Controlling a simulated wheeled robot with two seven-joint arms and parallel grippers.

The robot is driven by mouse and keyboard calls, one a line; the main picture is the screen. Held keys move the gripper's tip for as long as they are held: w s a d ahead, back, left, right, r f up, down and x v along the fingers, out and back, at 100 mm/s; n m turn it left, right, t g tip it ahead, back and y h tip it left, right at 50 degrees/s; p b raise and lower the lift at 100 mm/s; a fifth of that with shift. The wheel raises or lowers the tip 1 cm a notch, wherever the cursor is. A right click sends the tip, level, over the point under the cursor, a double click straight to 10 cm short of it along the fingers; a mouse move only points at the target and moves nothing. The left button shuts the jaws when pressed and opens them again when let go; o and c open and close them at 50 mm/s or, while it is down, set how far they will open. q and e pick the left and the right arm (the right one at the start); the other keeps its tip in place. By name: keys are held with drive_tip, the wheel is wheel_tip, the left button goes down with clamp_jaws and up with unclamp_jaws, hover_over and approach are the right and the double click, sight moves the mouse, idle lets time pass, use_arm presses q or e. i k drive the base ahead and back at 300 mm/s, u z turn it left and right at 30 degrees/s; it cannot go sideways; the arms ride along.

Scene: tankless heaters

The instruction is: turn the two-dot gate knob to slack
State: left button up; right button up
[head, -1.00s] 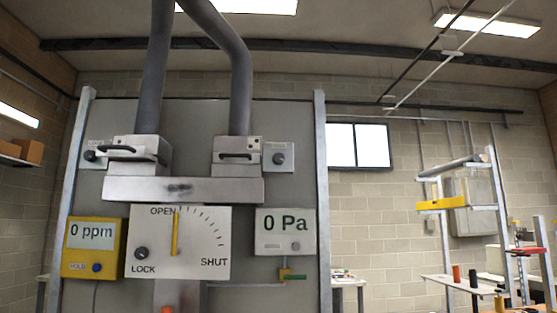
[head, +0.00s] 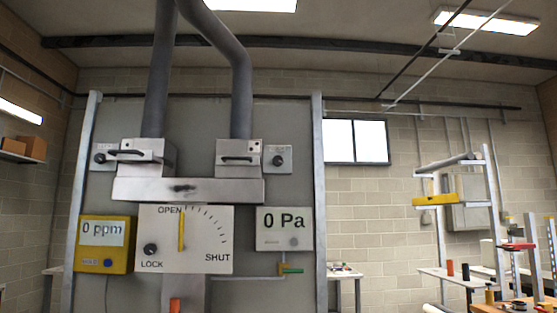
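Two metal gate boxes with dark handles hang under the grey ducts: the left gate box (head: 149,160) and the right gate box (head: 238,160). A dark round knob (head: 100,158) sits on a pale plate left of the left box. Another dark knob (head: 278,160) sits on a pale plate right of the right box. The plates' lettering is too small to read, so I cannot tell either knob's setting. Neither of my grippers is in view.
Below are a yellow meter reading 0 ppm (head: 105,256), a dial plate (head: 208,255) with its yellow pointer (head: 181,229) upright at OPEN, and a 0 Pa gauge (head: 270,242). Metal posts (head: 319,200) flank the panel. Benches stand at the right.

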sight(277, 161)
drive_tip(key=z, duration=0.75)
drive_tip(key=k, duration=0.15)
drive_tip(key=u, duration=1.8)
drive_tip(key=i, duration=0.75)
